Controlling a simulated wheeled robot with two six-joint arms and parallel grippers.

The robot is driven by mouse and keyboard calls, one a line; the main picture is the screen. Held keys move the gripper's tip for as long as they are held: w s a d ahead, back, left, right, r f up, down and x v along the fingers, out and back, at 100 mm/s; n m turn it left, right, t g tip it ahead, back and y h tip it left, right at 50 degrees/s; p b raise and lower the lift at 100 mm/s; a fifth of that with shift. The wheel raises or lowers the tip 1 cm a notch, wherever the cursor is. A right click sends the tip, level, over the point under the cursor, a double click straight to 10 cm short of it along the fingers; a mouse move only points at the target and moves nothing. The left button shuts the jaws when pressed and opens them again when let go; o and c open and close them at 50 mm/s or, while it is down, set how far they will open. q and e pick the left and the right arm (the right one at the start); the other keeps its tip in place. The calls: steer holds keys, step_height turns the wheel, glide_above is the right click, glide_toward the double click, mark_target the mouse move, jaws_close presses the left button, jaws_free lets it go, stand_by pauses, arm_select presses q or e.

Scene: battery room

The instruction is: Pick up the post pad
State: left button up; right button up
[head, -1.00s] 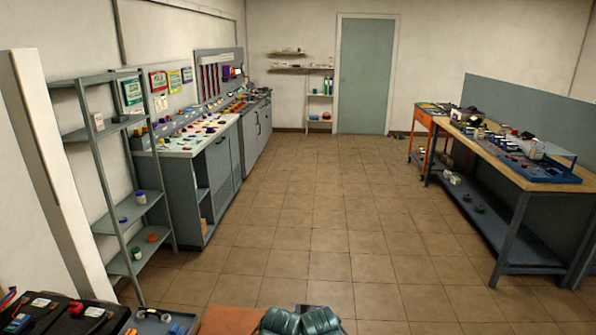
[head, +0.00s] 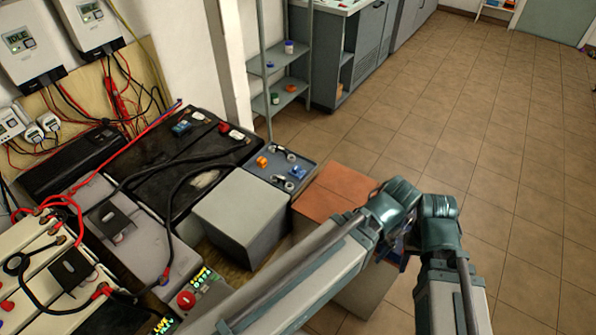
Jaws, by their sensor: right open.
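I cannot tell for sure which thing is the post pad. A grey-blue tray (head: 311,163) on the bench holds a small orange piece (head: 262,162), a blue piece (head: 297,172) and small metal clamp-like parts (head: 289,186). Two small pieces, one blue (head: 181,128) and one red (head: 224,127), sit on the black battery (head: 160,165). My right gripper (head: 398,258) is open, low between my folded arms, mostly hidden by them and apart from the tray. My left gripper is hidden behind the arm links.
A grey box (head: 240,212) stands in front of the tray, beside an orange-brown top (head: 335,190). Cables cross the batteries on the left, below wall inverters (head: 28,42). A shelf rack (head: 275,100) stands behind the tray. The tiled floor (head: 500,150) at right is clear.

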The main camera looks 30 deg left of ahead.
arm_select(q)
steer(key=shift+o, duration=0.9)
steer(key=shift+w, duration=0.1)
steer(key=m+h+b, duration=0.1)
steer(key=m+b, duration=0.1)
steer(key=m, duration=1.3)
glide_toward(299, 167)
step_height(299, 167, down, 5)
steer(key=b, duration=0.9)
steer(key=shift+f, duration=0.25)
